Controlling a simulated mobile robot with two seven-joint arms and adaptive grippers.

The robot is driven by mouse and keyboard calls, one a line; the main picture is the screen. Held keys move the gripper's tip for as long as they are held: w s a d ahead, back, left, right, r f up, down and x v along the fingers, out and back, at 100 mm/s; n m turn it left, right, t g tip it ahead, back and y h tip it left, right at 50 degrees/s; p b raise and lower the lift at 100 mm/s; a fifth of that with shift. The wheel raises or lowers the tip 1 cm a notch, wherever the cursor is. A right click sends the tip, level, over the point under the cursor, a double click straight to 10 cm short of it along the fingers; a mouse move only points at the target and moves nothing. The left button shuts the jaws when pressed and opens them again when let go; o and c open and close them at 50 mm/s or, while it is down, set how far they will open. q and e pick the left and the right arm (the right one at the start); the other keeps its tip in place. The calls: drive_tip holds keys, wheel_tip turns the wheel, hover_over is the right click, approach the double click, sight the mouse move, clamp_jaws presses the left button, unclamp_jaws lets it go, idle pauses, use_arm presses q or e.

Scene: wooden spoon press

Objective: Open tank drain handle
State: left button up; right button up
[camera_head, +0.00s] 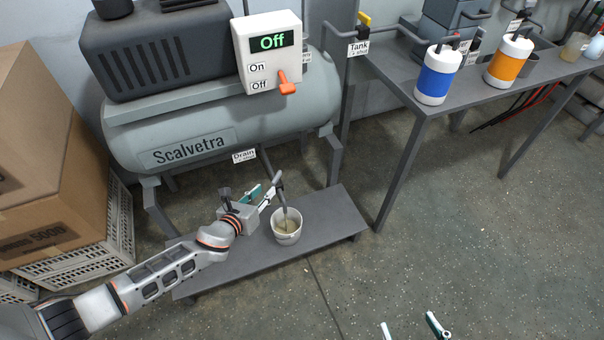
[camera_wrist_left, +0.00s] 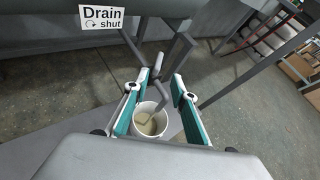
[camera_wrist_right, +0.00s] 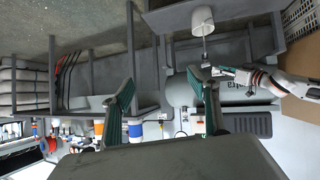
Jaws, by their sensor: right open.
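The grey tank (camera_head: 220,128) carries a "Drain" label (camera_head: 243,156) under its belly; in the left wrist view the label (camera_wrist_left: 101,16) reads "Drain shut". The grey drain handle (camera_wrist_left: 180,47) and pipe show just past my left fingertips. My left gripper (camera_head: 264,191) is under the tank, its fingers apart on either side of the drain parts in the left wrist view (camera_wrist_left: 161,78). I cannot tell whether a finger touches the handle. A white bucket (camera_head: 287,236) with murky liquid stands below. My right gripper (camera_head: 410,328) is open and empty, low over the floor.
The grey platform (camera_head: 335,213) bears the bucket. A switch box (camera_head: 268,52) reading "Off" is on the tank. Cardboard boxes (camera_head: 50,180) stand at left. A grey table (camera_head: 395,70) at right holds blue and orange containers. The floor between is clear.

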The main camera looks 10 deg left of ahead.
sight(276, 176)
use_arm(q)
drive_tip(key=w+f, duration=0.1)
drive_tip(key=w, duration=0.1)
drive_tip(key=w+f+m+b, duration=0.1)
drive_tip(key=w, duration=0.1)
drive_tip(key=w+d+f+m+b, duration=0.1)
drive_tip(key=w, duration=0.1)
drive_tip(key=shift+w+f, duration=0.1)
drive_tip(key=shift+w, duration=0.3)
drive_tip(key=shift+b+x, duration=0.6)
drive_tip(key=shift+x, duration=0.35)
drive_tip(key=shift+w+d, duration=0.1)
drive_tip(key=shift+w, duration=0.45)
drive_tip(key=shift+w+r, duration=0.1)
drive_tip(key=shift+r, duration=0.15)
use_arm(e)
drive_tip(key=shift+w+a+r+m+t+y, duration=0.45)
drive_tip(key=shift+w+a+r, duration=0.3)
drive_tip(key=shift+a+r, duration=0.25)
